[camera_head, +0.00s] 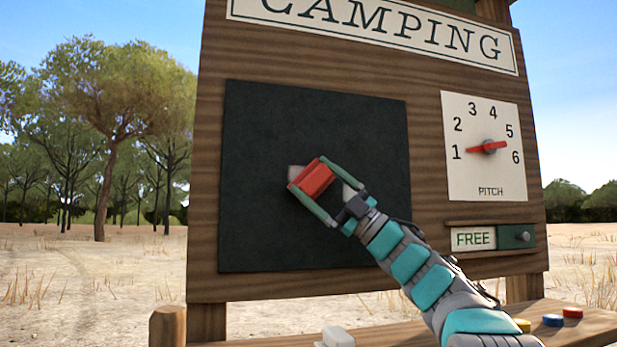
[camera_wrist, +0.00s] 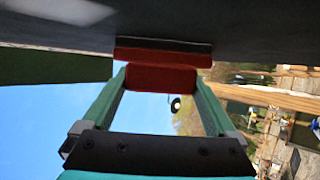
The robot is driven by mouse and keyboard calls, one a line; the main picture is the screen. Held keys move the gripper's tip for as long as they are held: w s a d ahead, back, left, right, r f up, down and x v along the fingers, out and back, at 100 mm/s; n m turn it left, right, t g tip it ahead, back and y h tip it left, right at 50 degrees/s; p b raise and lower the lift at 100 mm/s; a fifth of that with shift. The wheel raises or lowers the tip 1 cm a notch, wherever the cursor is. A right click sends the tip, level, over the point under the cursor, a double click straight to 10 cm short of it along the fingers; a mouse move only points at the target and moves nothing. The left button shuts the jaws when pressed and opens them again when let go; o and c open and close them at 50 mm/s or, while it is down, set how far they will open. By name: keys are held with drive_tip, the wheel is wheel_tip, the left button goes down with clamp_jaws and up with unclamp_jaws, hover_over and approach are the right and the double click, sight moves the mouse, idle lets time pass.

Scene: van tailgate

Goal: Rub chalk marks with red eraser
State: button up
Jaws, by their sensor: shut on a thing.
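The dark chalkboard (camera_head: 250,235) is fixed upright on the wooden sign. My gripper (camera_head: 311,181) is shut on the red eraser (camera_head: 317,178), in front of the middle of the board. In the wrist view, my gripper (camera_wrist: 160,80) has the eraser (camera_wrist: 160,78) between its fingertips, its dark pad facing the board (camera_wrist: 250,40). The pad is at the board surface; contact is hard to confirm. A pale chalk mark (camera_head: 294,173) shows at the eraser's left edge, and a whitish patch (camera_wrist: 62,10) shows in the wrist view. The eraser and fingers hide part of the marks.
A pitch dial (camera_head: 510,170) and a FREE slider (camera_head: 520,237) sit right of the board. On the ledge below are a white block (camera_head: 338,337) and yellow (camera_head: 522,325), blue (camera_head: 553,320) and red (camera_head: 572,312) discs. The board's left side is clear.

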sight(303, 190)
drive_tip(key=shift+w+d+p, duration=0.35)
drive_tip(key=shift+d, duration=0.5)
drive_tip(key=w+d+p, duration=0.2)
drive_tip(key=d, duration=0.7)
drive_tip(key=shift+w+d, duration=0.2)
drive_tip(key=shift+d, duration=0.15)
drive_tip(key=shift+a, duration=0.15)
drive_tip(key=shift+s+a+b, duration=0.55)
drive_tip(key=shift+a+b, duration=0.05)
drive_tip(key=shift+a, duration=1.35)
drive_tip(key=shift+s+a+b, duration=0.55)
drive_tip(key=shift+a+b, duration=0.05)
drive_tip(key=shift+a, duration=1.3)
drive_tip(key=shift+s+a+b, duration=0.55)
drive_tip(key=shift+a+b, duration=0.05)
drive_tip(key=shift+a, duration=1.35)
drive_tip(key=shift+s+a+b, duration=0.15)
drive_tip(key=shift+s+a, duration=0.1)
drive_tip(key=shift+a, duration=0.85)
drive_tip(key=shift+s+a+b, duration=0.15)
drive_tip(key=shift+s+a, duration=0.05)
drive_tip(key=shift+a, duration=0.9)
